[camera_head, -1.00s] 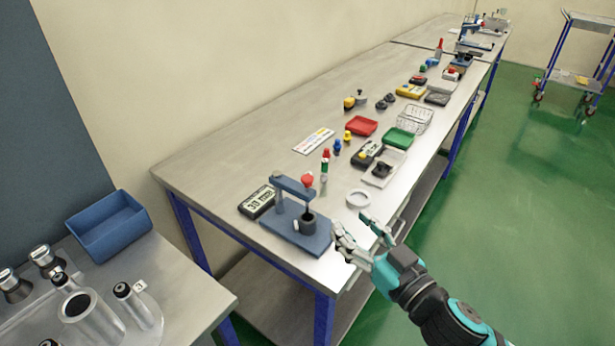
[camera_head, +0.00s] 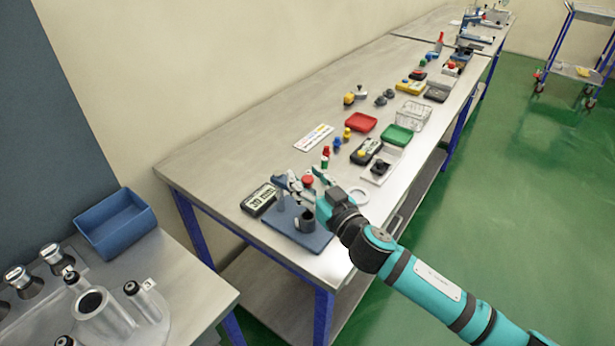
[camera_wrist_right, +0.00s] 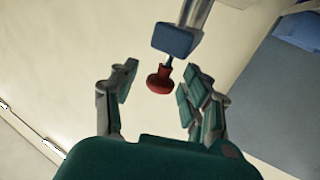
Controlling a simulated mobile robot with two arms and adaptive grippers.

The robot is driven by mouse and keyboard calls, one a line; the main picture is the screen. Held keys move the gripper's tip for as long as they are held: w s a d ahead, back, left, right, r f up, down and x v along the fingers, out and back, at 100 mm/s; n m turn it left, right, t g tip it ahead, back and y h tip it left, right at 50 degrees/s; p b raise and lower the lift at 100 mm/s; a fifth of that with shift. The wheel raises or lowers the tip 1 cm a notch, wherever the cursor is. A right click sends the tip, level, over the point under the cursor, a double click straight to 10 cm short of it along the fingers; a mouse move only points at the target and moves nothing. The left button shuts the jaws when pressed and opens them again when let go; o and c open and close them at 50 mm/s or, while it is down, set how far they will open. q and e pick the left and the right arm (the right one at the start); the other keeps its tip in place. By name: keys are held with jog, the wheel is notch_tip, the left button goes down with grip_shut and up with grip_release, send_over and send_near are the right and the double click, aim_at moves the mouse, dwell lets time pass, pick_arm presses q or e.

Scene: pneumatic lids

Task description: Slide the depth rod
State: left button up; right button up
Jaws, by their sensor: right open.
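The depth rod has a red knob (camera_head: 308,181), which shows at my right gripper (camera_head: 305,186) in the head view. In the right wrist view the red knob (camera_wrist_right: 160,80) hangs on a thin dark stem below a blue block (camera_wrist_right: 177,40). The gripper hides much of the stand's upper arm. My left gripper is not in view.
A digital display (camera_head: 259,200) stands left of the stand, and a white ring (camera_head: 358,195) lies right of it. Red (camera_head: 361,122) and green (camera_head: 397,135) trays lie farther along the bench. A blue bin (camera_head: 115,223) and metal cylinders stand on the left table.

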grip_shut()
dwell(0.3)
notch_tip(320, 180, up, 6)
jog(key=p, duration=0.5)
jog(key=shift+r+p, duration=0.15)
jog(key=shift+p, duration=0.2)
jog(key=shift+w+r, duration=0.1)
jog(key=shift+w, duration=0.05)
jog(key=shift+c, duration=1.9)
grip_release()
jog(key=shift+r, duration=0.15)
jog(key=o, duration=0.4)
jog(key=shift+s, duration=0.2)
